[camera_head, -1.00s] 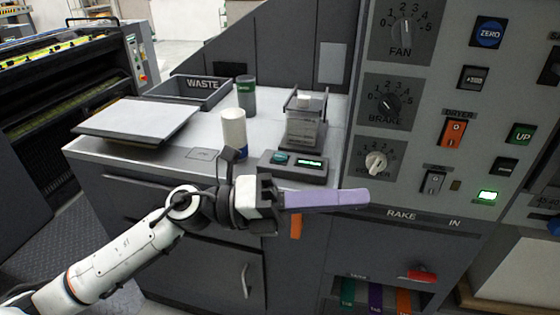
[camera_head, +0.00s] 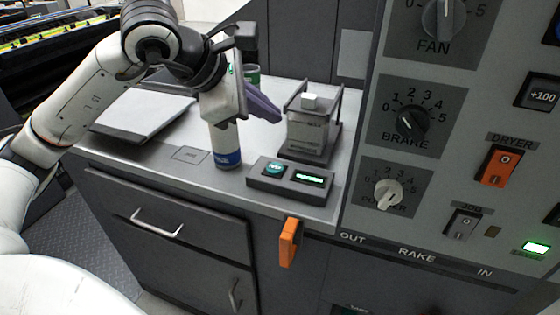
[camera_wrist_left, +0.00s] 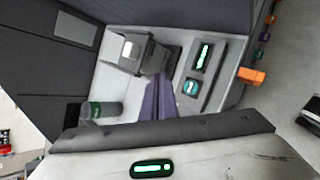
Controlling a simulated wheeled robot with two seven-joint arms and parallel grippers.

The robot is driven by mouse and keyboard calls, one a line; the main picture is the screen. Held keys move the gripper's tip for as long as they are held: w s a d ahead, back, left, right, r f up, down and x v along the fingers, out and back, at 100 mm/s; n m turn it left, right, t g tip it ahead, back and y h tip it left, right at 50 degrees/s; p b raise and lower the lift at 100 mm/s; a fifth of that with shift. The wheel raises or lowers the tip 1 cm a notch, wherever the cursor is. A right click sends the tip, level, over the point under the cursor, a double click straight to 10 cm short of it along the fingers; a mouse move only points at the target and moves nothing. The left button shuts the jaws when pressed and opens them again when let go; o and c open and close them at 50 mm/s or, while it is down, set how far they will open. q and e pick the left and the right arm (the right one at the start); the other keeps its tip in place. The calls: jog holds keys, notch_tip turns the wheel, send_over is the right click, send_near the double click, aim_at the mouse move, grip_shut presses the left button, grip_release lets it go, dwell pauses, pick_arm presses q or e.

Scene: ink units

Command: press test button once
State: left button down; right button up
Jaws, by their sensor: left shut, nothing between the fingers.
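A small dark console (camera_head: 262,181) lies at the counter's front edge with a round teal button (camera_head: 274,169) and a lit green display (camera_head: 309,178); I cannot read the button's label for sure. In the left wrist view the teal button (camera_wrist_left: 191,87) and the display (camera_wrist_left: 203,56) are both clear. My left gripper (camera_head: 275,117) has purple fingers, shut and empty, above the counter, behind and above the button and apart from it. The fingers (camera_wrist_left: 160,88) also show in the wrist view, left of the button. My right gripper is out of view.
A clear-walled device with a white block (camera_head: 311,101) stands just behind the console. A control panel with knobs (camera_head: 411,122) rises at right. An orange handle (camera_head: 290,242) sticks out below the counter edge.

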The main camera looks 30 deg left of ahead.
pick_arm(q)
jog(key=b, duration=0.7)
send_over(270, 170)
notch_tip(270, 170, down, 8)
jog(key=shift+r, duration=0.1)
jog(key=shift+f+b, duration=0.3)
jog(key=shift+f, duration=0.3)
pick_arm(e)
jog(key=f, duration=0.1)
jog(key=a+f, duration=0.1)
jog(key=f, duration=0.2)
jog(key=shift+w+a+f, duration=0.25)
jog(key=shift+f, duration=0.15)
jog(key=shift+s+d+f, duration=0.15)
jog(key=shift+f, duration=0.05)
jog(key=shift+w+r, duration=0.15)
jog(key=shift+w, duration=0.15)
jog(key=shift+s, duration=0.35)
